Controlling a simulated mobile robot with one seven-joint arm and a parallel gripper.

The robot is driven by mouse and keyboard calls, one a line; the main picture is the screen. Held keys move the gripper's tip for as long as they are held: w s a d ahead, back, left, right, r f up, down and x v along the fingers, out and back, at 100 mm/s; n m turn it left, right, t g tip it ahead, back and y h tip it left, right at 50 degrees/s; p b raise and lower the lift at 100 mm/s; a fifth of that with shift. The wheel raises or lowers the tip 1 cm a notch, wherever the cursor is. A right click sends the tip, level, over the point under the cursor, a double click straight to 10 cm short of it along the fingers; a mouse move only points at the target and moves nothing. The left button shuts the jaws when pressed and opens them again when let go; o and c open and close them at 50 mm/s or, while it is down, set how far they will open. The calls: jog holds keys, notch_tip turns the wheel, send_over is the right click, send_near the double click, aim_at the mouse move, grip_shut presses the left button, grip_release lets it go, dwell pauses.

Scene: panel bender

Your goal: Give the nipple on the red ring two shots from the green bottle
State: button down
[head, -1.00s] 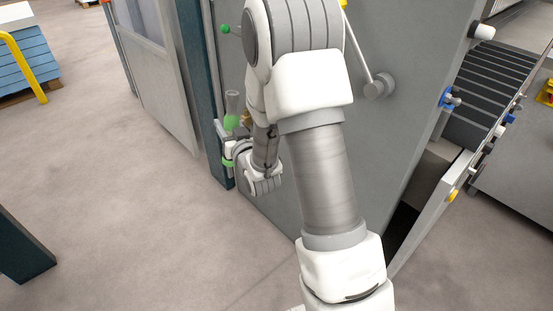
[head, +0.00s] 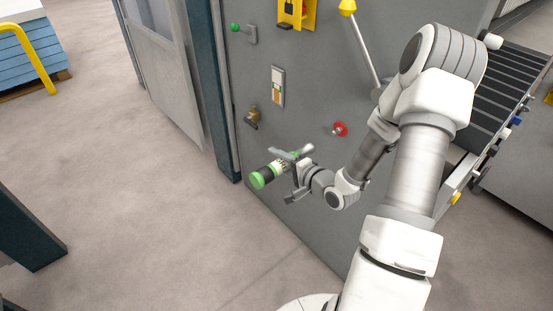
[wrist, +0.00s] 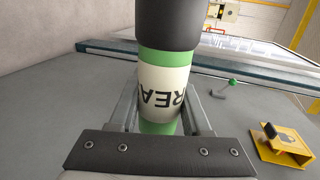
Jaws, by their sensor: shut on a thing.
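My gripper (head: 298,166) is shut on the green bottle (head: 281,167), with a finger on each side of it. In the head view the bottle lies tilted well over, its green end at the lower left and its black and pale label bands towards the gripper. In the wrist view the bottle (wrist: 165,85) shows a black part, green bands and an upside-down label. The red ring (head: 341,127) is on the grey machine panel, right of and above my gripper, with a small metal nipple (head: 337,131) at it. The bottle is apart from the nipple. The bottle's nozzle cannot be made out.
The grey panel (head: 300,110) also carries a brass fitting (head: 252,117), a gauge (head: 278,88), a green-knobbed lever (head: 237,28), a yellow box (head: 308,14) and a yellow-tipped lever (head: 362,48). A conveyor (head: 510,100) is at the right.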

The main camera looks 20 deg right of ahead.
jog(key=w+d, duration=0.3)
jog(key=d, duration=0.5)
jog(key=shift+p, duration=0.35)
jog(key=shift+w+d+r+p, duration=0.15)
jog(key=shift+d+p, duration=0.35)
jog(key=shift+d, duration=0.3)
dwell(1.1)
jog(key=shift+a, duration=0.2)
jog(key=shift+s+a, duration=0.35)
jog(key=shift+a, duration=0.5)
jog(key=shift+d+p, duration=0.2)
jog(key=shift+p, duration=0.1)
dwell(0.4)
jog(key=shift+w+d, duration=0.15)
jog(key=shift+d, duration=0.15)
